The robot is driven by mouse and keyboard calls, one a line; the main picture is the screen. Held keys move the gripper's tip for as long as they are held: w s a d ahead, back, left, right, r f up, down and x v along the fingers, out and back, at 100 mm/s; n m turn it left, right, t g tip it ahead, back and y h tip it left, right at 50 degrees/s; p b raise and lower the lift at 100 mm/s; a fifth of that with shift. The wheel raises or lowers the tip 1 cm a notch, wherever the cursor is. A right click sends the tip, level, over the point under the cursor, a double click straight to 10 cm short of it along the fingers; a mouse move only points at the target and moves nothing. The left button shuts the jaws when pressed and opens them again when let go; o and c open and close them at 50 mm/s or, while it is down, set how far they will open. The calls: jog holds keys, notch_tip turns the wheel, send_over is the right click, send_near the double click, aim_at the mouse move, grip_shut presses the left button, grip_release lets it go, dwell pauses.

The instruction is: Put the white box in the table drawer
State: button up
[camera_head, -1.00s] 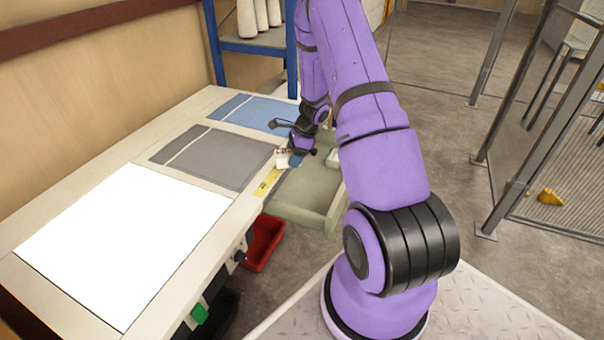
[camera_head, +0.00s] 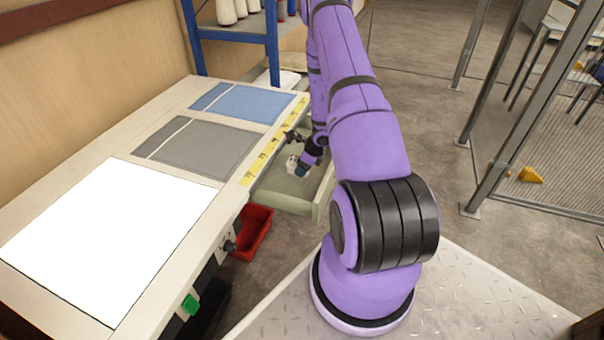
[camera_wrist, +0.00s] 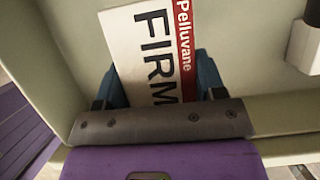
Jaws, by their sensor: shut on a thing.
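The white box (camera_wrist: 150,45) has a red band and the words "Pelluvane FIRM" on it. My gripper (camera_wrist: 160,85) is shut on it, with a blue finger on each side. In the wrist view the drawer's pale green floor and wall (camera_wrist: 75,60) surround the box. I cannot tell whether the box touches the drawer floor.
Another white object (camera_wrist: 306,45) with a dark part is in the drawer at the wrist view's right edge. The table (camera_head: 95,165) carries white, grey and blue panels. A red bin (camera_head: 250,232) is below. A blue shelf frame (camera_head: 272,45) stands behind.

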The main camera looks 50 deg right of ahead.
aim_at(303, 180)
jog(key=shift+f, duration=2.15)
jog(key=shift+f, duration=0.1)
jog(key=o, duration=0.9)
jog(key=shift+o, duration=0.2)
